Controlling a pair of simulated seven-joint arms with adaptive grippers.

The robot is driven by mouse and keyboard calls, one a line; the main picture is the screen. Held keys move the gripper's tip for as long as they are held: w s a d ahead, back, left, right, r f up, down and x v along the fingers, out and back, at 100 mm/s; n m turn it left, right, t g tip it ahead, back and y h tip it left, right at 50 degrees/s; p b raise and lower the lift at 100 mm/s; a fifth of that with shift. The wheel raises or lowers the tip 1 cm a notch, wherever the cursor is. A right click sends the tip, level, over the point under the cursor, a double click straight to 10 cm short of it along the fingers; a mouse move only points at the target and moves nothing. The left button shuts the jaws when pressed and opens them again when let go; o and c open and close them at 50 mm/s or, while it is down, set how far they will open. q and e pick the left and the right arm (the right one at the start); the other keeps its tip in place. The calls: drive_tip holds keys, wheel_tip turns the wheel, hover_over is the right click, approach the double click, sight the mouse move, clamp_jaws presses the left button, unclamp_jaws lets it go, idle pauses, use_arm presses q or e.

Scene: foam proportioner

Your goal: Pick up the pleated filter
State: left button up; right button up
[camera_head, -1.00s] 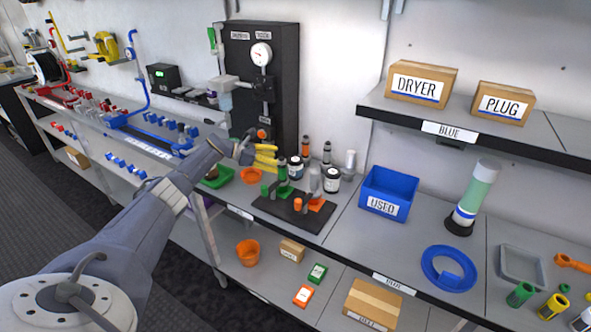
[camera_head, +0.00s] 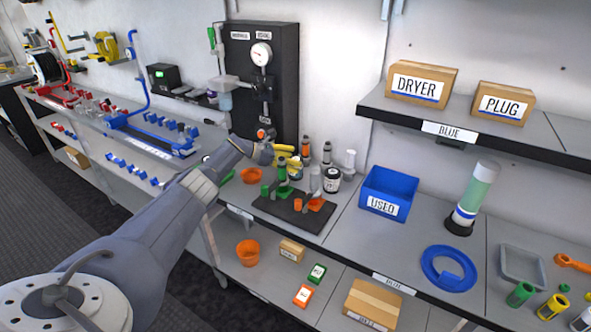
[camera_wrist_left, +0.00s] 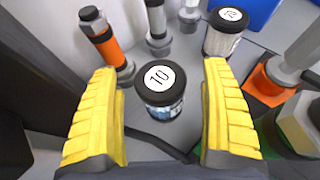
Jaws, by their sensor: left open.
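My left gripper (camera_head: 287,157) is open, with yellow fingers, over the back of the bench. In the left wrist view its fingers (camera_wrist_left: 163,118) stand either side of a black-lidded jar marked 10 (camera_wrist_left: 163,110), with gaps on both sides. The jar stands upright with a bluish-white body; in the head view the gripper mostly hides it. A second black-lidded jar (camera_head: 332,181) with a white body stands to its right; its lid also shows in the left wrist view (camera_wrist_left: 229,18). My right gripper is not in view.
An orange-bodied bottle (camera_wrist_left: 103,45) stands close to the left finger. A dark stand (camera_head: 284,213) with green and orange parts is in front of the jars. A black gauge panel (camera_head: 285,90) rises behind. A blue USED bin (camera_head: 388,190) is to the right.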

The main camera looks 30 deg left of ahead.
use_arm(q)
drive_tip(key=shift+c, duration=0.3)
drive_tip(key=c, duration=1.3)
drive_tip(key=shift+c, duration=0.2)
